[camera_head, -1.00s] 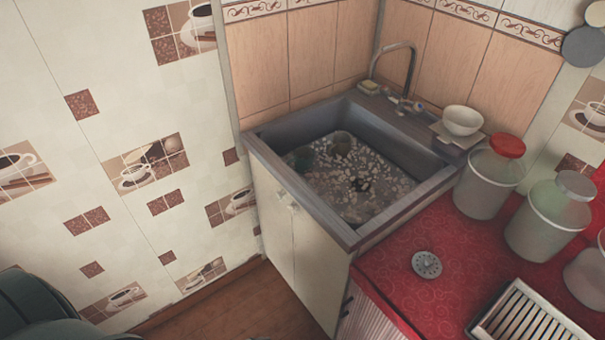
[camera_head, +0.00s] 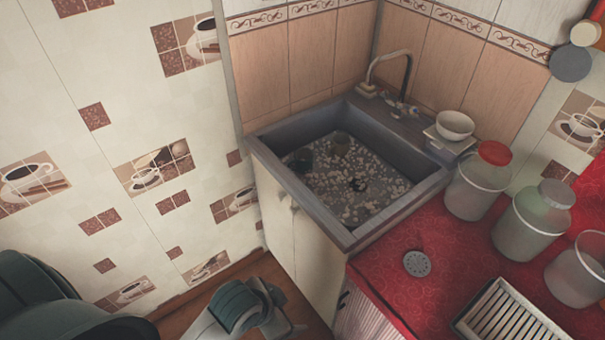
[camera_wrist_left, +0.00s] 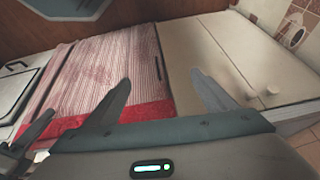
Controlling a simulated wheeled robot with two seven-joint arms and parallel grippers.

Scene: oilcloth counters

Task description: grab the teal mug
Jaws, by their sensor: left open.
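A dark teal mug (camera_head: 301,160) sits in the left part of the sink basin, small and dim in the head view. A brownish-grey cup (camera_head: 341,144) stands to the right of it. My left gripper (camera_head: 272,306) is at the bottom of the head view, low in front of the sink cabinet and well apart from the mug. In the left wrist view, its two fingers (camera_wrist_left: 162,88) are spread with nothing between them. The mug does not show in that view. My right gripper is not in view.
The grey sink (camera_head: 350,238) has raised rims and a faucet (camera_head: 405,80) at the back. A white bowl (camera_head: 455,125) stands on its right rear corner. Glass jars (camera_head: 478,185) and a slatted rack (camera_head: 510,325) occupy the red counter (camera_head: 390,290). The tiled wall is left.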

